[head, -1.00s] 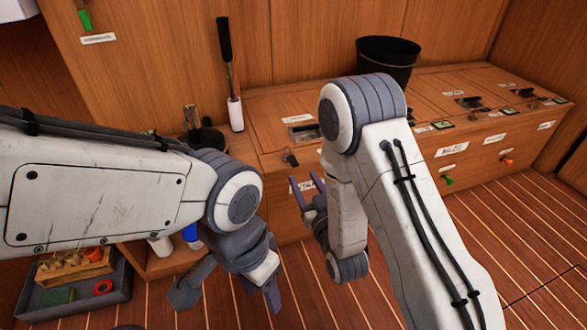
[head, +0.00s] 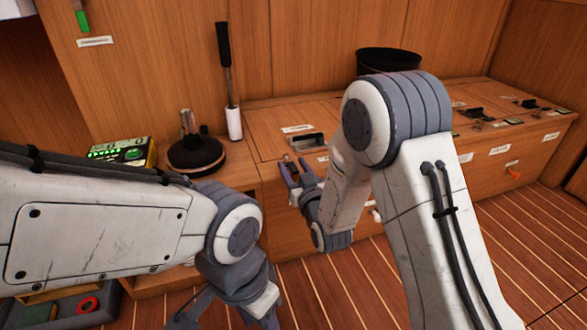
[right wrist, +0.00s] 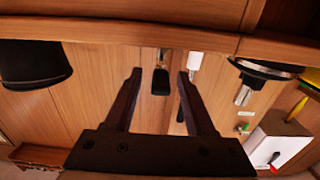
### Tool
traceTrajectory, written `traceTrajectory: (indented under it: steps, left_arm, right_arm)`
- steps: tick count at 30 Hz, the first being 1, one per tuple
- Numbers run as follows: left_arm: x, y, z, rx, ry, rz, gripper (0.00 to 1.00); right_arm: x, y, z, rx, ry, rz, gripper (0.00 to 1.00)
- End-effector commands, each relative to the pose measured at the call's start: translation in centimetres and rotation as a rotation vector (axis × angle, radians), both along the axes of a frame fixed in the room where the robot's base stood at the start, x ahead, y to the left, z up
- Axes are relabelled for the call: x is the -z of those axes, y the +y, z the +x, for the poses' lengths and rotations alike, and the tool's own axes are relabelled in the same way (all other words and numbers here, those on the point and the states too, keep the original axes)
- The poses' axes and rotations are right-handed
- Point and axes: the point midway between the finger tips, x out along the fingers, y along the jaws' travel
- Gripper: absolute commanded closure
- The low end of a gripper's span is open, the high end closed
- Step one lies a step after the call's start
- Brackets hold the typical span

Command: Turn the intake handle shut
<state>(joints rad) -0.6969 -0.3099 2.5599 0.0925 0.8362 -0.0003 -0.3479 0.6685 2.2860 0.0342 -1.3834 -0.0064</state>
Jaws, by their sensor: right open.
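A small lever with a dark grip and a silver stem shows in the right wrist view (right wrist: 160,82), between my fingers in the picture. I take it for the intake handle, but I can read no label on it. In the head view only its silver end (head: 287,158) shows, at the locker's front edge. My right gripper (head: 296,170) is open there, its fingertips beside the lever; I see no grip on it. It also shows open in the right wrist view (right wrist: 159,74). My left gripper (head: 230,310) is low, its fingertips cut off by the frame.
The locker top (head: 265,120) carries a black bucket (head: 388,60). A winch (head: 195,153) and a green-lit box (head: 122,152) stand to the left. A white handle (head: 375,213) and an orange handle (head: 514,174) are on the locker front. The floor at right is open.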

Motion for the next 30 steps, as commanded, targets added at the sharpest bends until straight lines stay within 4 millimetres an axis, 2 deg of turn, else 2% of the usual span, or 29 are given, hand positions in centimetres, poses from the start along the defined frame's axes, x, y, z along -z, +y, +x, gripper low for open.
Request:
traceTrajectory:
  steps: [2, 3, 6, 30]
  left_arm:
    - [-0.01, 0.0, 0.0, 0.0, 0.0, 0.0, 0.5]
    - [-0.01, 0.0, 0.0, 0.0, 0.0, 0.0, 0.5]
    - [-0.01, 0.0, 0.0, 0.0, 0.0, 0.0, 0.5]
    - [0.0, 0.01, -0.01, 0.0, 0.0, 0.0, 0.5]
  right_arm:
    - [-0.01, 0.0, -0.01, 0.0, 0.0, 0.0, 0.49]
    - [-0.01, -0.01, -0.02, 0.0, 0.0, 0.0, 0.64]
    - [0.0, 0.0, -0.02, 0.0, 0.0, 0.0, 1.0]
    - [0.06, -0.04, -0.04, 0.001, 0.001, 0.001, 1.0]
